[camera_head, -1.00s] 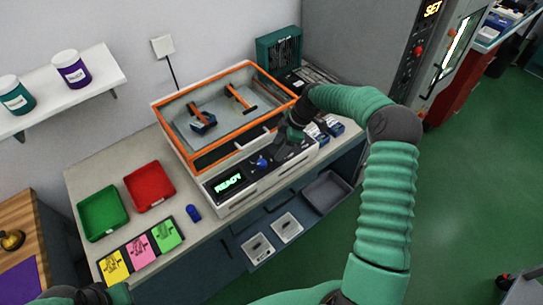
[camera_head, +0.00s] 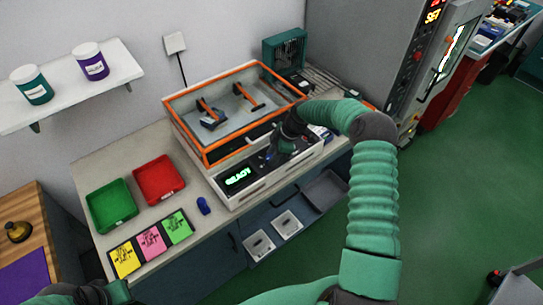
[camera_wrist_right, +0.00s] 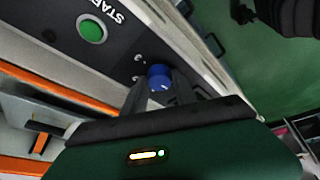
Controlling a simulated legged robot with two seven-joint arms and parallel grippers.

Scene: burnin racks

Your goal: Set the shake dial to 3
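The shaker (camera_head: 215,172) is a white box with an orange-framed clear lid and a dark front panel. Its green display (camera_head: 238,178) reads READY. In the right wrist view, a round blue dial (camera_wrist_right: 160,73) stands on the panel between my two dark fingertips. My right gripper (camera_wrist_right: 162,86) is open around the dial; I cannot tell if the fingers touch it. In the head view the right gripper (camera_head: 272,155) is over the panel and mostly hides the dial. The dial's setting is not readable. Only part of my left arm shows at the lower left; its fingers are out of view.
A green START button (camera_wrist_right: 91,30) is on the same panel. Green (camera_head: 111,206) and red (camera_head: 159,180) trays, a small blue object (camera_head: 204,206) and coloured cards (camera_head: 151,243) lie left of the shaker. A tall grey cabinet (camera_head: 358,50) stands to the right.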

